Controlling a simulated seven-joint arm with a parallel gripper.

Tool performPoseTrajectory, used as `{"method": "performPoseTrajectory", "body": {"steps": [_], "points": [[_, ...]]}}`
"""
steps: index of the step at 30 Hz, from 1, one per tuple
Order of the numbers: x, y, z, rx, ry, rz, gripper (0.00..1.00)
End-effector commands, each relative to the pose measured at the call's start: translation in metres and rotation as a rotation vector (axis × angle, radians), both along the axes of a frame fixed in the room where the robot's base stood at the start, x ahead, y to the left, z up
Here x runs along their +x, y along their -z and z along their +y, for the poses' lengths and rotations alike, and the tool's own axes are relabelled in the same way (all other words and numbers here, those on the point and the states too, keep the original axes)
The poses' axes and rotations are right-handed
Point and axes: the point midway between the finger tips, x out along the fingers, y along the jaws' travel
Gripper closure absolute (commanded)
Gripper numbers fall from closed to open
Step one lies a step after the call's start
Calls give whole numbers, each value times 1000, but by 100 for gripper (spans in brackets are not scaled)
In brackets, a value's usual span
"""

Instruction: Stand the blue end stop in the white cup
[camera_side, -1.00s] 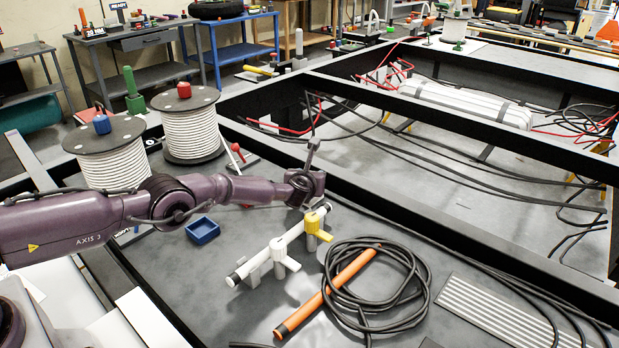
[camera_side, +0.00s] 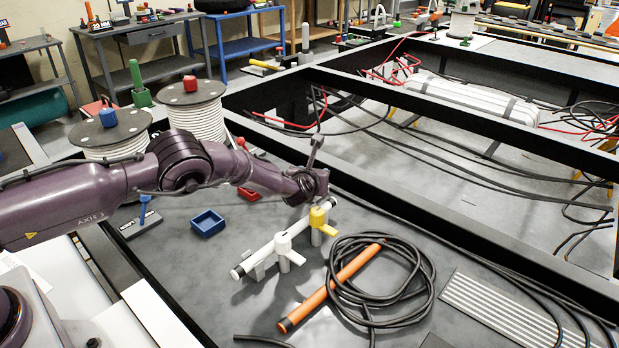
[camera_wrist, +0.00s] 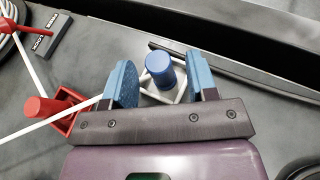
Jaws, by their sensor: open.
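In the wrist view the blue end stop (camera_wrist: 160,72) is a short blue cylinder. It appears to stand inside the square white cup (camera_wrist: 145,97), whose rim shows around its foot. My gripper (camera_wrist: 163,74) is open, with one blue-padded finger on each side of the end stop and cup. A gap shows on both sides of the end stop. Whether its foot rests on the cup floor is hidden. In the side view my wrist hides the fingers, the end stop and the cup.
A red cup (camera_wrist: 68,117) with a red peg is left of my gripper in the wrist view. In the side view a blue tray (camera_side: 207,223), a white bar with clamps (camera_side: 284,243), coiled black cable (camera_side: 405,290) and an orange tube (camera_side: 330,287) lie nearby. A black beam (camera_side: 400,220) runs behind.

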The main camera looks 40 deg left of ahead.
Motion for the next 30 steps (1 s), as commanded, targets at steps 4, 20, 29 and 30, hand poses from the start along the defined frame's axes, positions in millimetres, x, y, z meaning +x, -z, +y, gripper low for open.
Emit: {"method": "performPoseTrajectory", "body": {"steps": [4,20,29,30], "points": [[-13,-7,-7,3,-1,0,47],[-27,-16,-13,-5,-10,-7,47],[-48,-125,29,-308,-349,-203,47],[-59,-146,37,-382,-426,-244,47]]}}
